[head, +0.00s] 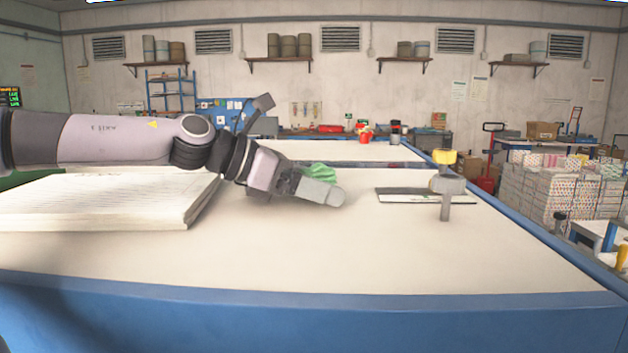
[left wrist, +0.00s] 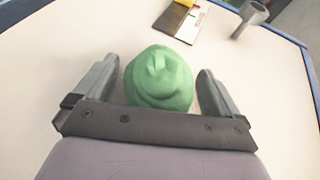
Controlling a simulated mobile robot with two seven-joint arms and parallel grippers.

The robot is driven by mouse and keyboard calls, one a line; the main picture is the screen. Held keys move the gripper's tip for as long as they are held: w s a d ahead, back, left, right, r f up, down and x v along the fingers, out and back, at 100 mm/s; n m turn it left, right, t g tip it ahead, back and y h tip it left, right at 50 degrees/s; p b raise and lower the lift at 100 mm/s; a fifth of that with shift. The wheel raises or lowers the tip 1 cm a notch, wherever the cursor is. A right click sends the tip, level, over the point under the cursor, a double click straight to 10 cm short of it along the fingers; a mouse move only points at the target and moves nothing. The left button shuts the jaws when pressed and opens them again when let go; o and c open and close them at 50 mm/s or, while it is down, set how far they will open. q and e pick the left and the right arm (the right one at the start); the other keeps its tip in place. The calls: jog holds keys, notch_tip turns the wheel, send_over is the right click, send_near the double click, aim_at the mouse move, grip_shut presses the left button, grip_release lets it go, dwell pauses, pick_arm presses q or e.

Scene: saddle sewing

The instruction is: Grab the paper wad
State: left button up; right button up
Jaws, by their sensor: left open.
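The paper wad (left wrist: 158,80) is green and crumpled and lies on the white table top. In the left wrist view it sits between the two open fingers of my left gripper (left wrist: 158,92), with a small gap visible on each side. In the head view the wad (head: 320,173) is partly hidden behind my left gripper (head: 315,190), which reaches in low over the table from the left. I cannot tell from the views whether the fingers touch the table. My right gripper is not in view.
A stack of paper sheets (head: 110,203) lies on the left of the table (head: 330,260). The front of the table is clear.

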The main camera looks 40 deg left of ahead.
aim_at(314, 163)
pick_arm(q)
jog(key=c, duration=1.1)
jog(key=shift+o, duration=0.2)
jog(key=shift+r, duration=0.1)
notch_tip(314, 163, up, 28)
